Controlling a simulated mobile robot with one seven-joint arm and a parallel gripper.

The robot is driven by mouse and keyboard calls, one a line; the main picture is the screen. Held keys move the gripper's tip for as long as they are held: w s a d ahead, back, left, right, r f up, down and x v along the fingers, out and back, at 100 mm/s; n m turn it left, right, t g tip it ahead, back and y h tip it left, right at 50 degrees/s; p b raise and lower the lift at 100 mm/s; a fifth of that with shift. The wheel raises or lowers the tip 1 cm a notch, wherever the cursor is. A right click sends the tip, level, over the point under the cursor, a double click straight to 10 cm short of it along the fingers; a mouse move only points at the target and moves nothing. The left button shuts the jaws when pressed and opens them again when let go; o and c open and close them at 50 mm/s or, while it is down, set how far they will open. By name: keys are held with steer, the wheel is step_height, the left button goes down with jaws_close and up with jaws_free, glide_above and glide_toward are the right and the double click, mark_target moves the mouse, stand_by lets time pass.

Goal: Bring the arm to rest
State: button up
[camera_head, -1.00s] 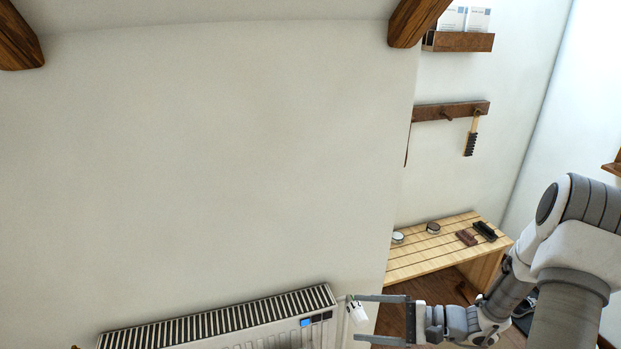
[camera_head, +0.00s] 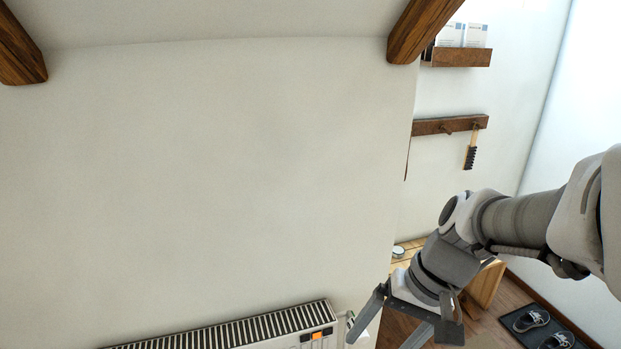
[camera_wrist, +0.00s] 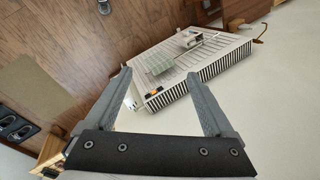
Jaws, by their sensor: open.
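My gripper (camera_head: 385,336) is open, with its two fingers spread and pointing down in the head view, just right of the radiator's end. In the wrist view, my gripper (camera_wrist: 158,78) shows both fingers apart with nothing held between them. The white radiator (camera_head: 318,310) runs along the foot of the wall and also shows beyond the fingertips in the wrist view (camera_wrist: 220,52). A small orange panel (camera_head: 317,336) is lit near its right end. My arm comes in from the right and hides much of the bench.
A wooden bench (camera_head: 486,286) stands behind my arm with a round tin (camera_head: 398,251) on it. Shoes (camera_head: 531,320) lie on a dark mat at lower right. A peg rail (camera_head: 432,127) holds a brush (camera_head: 470,156), below a shelf (camera_head: 461,58). Wooden beams (camera_head: 415,28) hang overhead.

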steer(key=s+d+r+n+t+h, duration=0.2)
steer(key=s+d+r+t+h, duration=0.1)
steer(key=r, duration=0.4)
steer(key=shift+s+d+r+t+h, duration=0.2)
steer(key=shift+s+r+t+h, duration=0.3)
steer(key=shift+s+t, duration=0.55)
steer(key=shift+w+f, duration=0.1)
steer(key=shift+w, duration=0.1)
